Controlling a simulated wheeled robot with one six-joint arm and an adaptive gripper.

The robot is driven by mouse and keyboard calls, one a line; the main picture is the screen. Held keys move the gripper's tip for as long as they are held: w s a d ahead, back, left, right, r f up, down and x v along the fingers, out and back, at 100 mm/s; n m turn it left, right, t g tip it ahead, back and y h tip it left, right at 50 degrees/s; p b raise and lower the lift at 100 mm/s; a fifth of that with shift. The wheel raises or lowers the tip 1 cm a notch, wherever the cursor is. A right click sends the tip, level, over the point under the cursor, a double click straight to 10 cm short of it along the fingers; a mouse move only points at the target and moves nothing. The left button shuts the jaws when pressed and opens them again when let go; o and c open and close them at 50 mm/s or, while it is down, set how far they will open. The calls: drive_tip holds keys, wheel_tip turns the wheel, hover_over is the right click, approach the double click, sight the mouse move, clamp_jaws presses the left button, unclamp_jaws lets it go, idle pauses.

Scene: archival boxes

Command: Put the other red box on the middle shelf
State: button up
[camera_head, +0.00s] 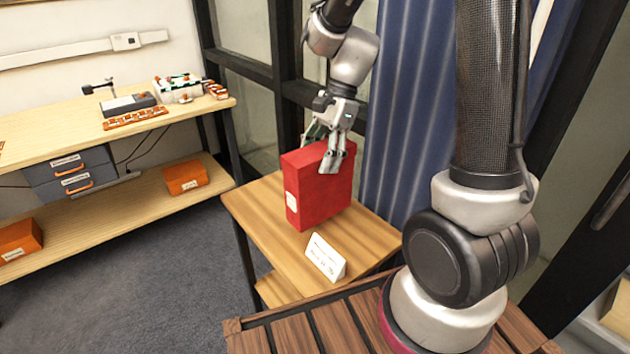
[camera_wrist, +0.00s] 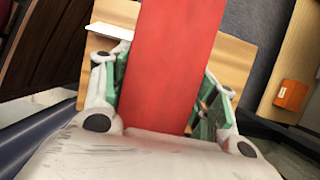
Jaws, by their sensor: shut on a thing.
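A red box (camera_head: 318,192) with a white label on its narrow side stands upright on a small wooden table (camera_head: 255,208), or just above it; I cannot tell whether its base touches. My gripper (camera_head: 333,160) comes down from above and is shut on the upper part of this box. In the wrist view the red box (camera_wrist: 172,60) fills the middle, with the green-padded fingers of my gripper (camera_wrist: 160,95) on both sides. No other red box and no middle shelf can be made out for certain.
A white card (camera_head: 325,257) stands at the table's front edge. A long workbench (camera_head: 60,150) at the left holds tools, with grey drawers (camera_head: 70,175) and orange boxes (camera_head: 185,178) on its lower level. Blue curtain (camera_head: 405,130) and dark window frames stand close behind the table. Grey carpet lies open at left.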

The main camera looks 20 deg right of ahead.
sight(320, 184)
drive_tip(key=shift+f, duration=2.6)
drive_tip(key=o, duration=1.8)
